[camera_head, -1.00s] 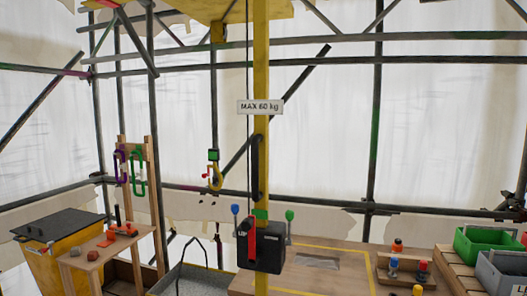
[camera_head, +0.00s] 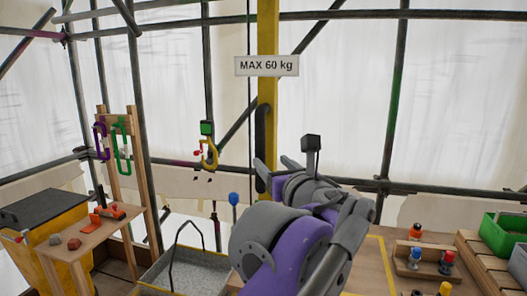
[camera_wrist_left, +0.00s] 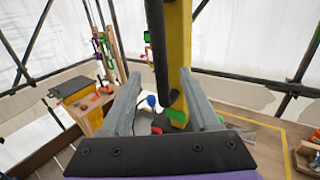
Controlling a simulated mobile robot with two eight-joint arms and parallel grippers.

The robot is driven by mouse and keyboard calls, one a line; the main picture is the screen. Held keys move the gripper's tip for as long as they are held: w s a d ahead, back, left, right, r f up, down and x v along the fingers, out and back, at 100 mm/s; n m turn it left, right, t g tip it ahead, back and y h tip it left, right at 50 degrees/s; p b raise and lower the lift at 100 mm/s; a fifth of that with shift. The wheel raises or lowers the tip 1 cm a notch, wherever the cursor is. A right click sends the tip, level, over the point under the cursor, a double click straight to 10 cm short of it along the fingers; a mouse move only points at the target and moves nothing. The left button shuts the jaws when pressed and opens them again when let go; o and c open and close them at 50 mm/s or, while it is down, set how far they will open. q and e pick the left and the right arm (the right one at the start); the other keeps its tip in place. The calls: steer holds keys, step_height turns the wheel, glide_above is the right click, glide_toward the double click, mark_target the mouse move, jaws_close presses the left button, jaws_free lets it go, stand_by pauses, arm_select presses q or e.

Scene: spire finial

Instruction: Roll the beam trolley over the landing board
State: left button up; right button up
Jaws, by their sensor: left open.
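The beam trolley is not in view now. A yellow hook (camera_head: 208,155) with a green block (camera_head: 207,128) hangs free on its line, left of the yellow post (camera_head: 267,95). A black upright bar (camera_head: 259,130) is on the post. My left gripper (camera_head: 275,172) is open and empty in front of the post. In the left wrist view the post and the bar (camera_wrist_left: 157,45) show between and beyond its fingers (camera_wrist_left: 163,95); I see no contact. The yellow-lined board (camera_head: 375,265), perhaps the landing board, is partly hidden by my left arm. My right gripper is not in view.
A sign reading MAX 60 kg (camera_head: 266,66) is on the post. A grey tray (camera_head: 183,272) stands below the hook. A wooden rack holds purple (camera_head: 100,141) and green (camera_head: 121,148) links. Green (camera_head: 503,238) and grey bins stand at right. Scaffold poles cross behind.

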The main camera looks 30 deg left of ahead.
mark_target(262, 153)
arm_select(q)
steer(key=x, duration=0.9)
steer(key=shift+w+a+p, duration=0.1)
steer(key=shift+a+p, duration=0.05)
steer(key=shift+p, duration=0.2)
steer(key=shift+c, duration=0.4)
jaws_close()
stand_by(0.5)
